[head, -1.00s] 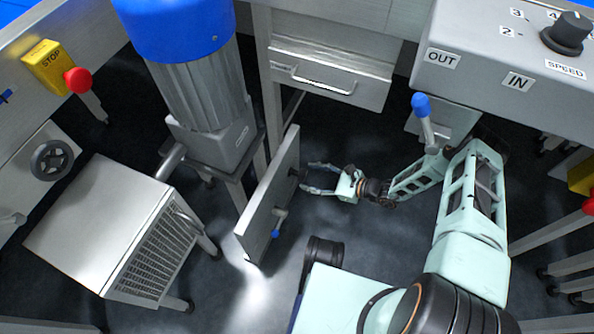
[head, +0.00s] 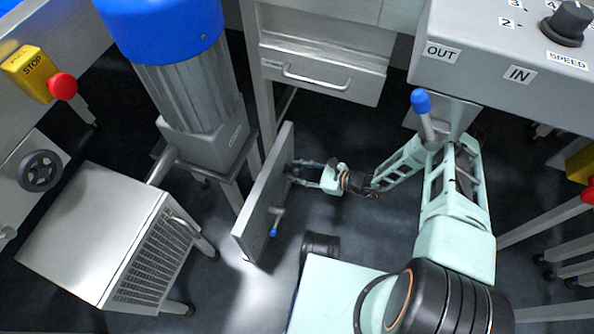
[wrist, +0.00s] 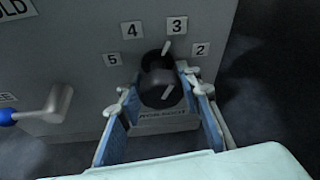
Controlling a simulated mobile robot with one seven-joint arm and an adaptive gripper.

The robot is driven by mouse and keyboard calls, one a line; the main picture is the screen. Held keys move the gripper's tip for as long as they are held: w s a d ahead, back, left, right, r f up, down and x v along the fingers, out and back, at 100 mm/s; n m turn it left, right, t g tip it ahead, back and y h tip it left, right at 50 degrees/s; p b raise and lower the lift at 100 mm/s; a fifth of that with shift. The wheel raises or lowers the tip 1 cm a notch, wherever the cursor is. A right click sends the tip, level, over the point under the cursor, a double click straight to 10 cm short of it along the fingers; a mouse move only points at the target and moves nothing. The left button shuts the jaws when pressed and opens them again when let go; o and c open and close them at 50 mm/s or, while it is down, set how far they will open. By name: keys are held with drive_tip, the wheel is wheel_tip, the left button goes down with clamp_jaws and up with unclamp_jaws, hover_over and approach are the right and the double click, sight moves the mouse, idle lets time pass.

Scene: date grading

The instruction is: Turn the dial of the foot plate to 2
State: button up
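The foot plate (head: 262,205) is an upright grey panel seen edge-on in the head view; its face (wrist: 85,60) fills much of the wrist view. Its dial (wrist: 158,82) is a black round knob with white marks, ringed by labels 5, 4, 3 and 2. The upper white mark points up, close to the 3 label (wrist: 177,26). My gripper (wrist: 155,98) is open, its fingers on either side of the dial, with gaps visible between. In the head view my gripper (head: 300,173) is at the plate's right side, and the dial is mostly hidden there.
A crank handle with a blue end (wrist: 40,110) sticks out of the plate left of the dial. A grey box with a SPEED knob (head: 567,22) and a blue-tipped lever (head: 424,110) is at right. A blue-topped motor (head: 185,85) stands behind the plate.

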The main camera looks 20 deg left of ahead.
drive_tip(key=c, duration=0.4)
drive_tip(key=m+g, duration=0.2)
drive_tip(key=m, duration=0.1)
drive_tip(key=shift+w+m+g, duration=0.15)
drive_tip(key=shift+m+g, duration=0.15)
drive_tip(key=shift+f+m+g+y, duration=0.1)
drive_tip(key=shift+m+g+y, duration=0.3)
drive_tip(key=shift+m+g, duration=0.95)
drive_tip(key=shift+m+t, duration=0.25)
drive_tip(key=shift+m, duration=0.1)
drive_tip(key=o, duration=1.2)
